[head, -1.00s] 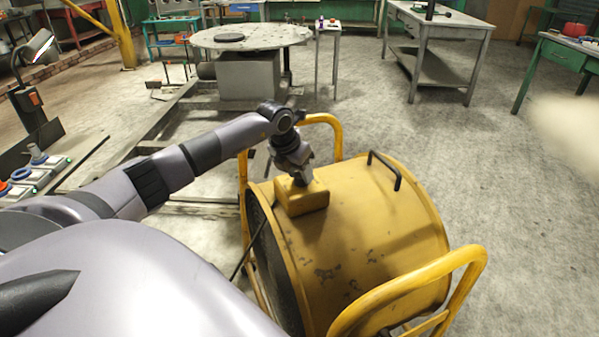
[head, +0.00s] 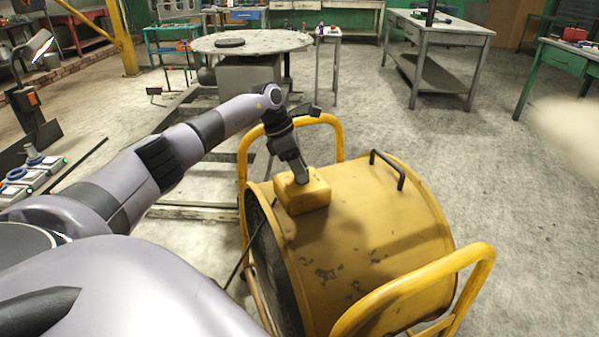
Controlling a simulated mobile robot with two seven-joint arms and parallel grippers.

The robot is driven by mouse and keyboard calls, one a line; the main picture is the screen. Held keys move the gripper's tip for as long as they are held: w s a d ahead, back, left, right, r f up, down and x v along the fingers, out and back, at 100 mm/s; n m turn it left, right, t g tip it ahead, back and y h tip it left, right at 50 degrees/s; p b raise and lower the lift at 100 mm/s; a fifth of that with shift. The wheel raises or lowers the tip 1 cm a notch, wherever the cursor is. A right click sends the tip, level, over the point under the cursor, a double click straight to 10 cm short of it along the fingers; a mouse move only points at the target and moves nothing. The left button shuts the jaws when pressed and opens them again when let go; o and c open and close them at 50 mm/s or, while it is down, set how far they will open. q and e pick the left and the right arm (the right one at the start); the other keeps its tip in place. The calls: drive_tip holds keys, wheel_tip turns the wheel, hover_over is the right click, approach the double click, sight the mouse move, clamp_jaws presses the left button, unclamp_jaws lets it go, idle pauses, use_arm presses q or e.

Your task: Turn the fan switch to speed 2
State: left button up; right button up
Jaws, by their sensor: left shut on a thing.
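A large yellow drum fan (head: 365,245) stands on the floor in front of me, with scuffed paint and a dark grille on its left face. A yellow switch box (head: 305,197) sits on top of its drum, near the grille end. My left gripper (head: 301,179) reaches down to the top of this box from the left. Its fingers are shut on the fan switch, which they hide. I cannot read the switch's setting. My right gripper is not in view.
Yellow tube frames (head: 425,283) rise at the fan's near and far ends. A black handle (head: 388,168) stands on the drum. A round metal table (head: 250,42) and a grey workbench (head: 440,30) stand behind. The floor to the right is clear.

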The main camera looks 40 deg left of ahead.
use_arm(q)
drive_tip(key=m+b, duration=0.1)
drive_tip(key=m+g+b, duration=0.1)
drive_tip(key=m, duration=0.1)
drive_tip(key=shift+w+f+m+h, duration=0.1)
drive_tip(key=shift+w+m+h, duration=0.05)
drive_tip(key=shift+m+h, duration=0.15)
drive_tip(key=shift+m+g+b, duration=0.4)
drive_tip(key=shift+m+b, duration=0.4)
drive_tip(key=shift+m+g+b, duration=0.3)
drive_tip(key=shift+m+b, duration=0.55)
drive_tip(key=shift+m, duration=0.05)
drive_tip(key=o, duration=1)
drive_tip(key=shift+o, duration=0.2)
wheel_tip(320, 180, up, 7)
drive_tip(key=shift+r+p, duration=0.15)
drive_tip(key=shift+p, duration=1.1)
wheel_tip(320, 180, up, 13)
drive_tip(key=p, duration=1.3)
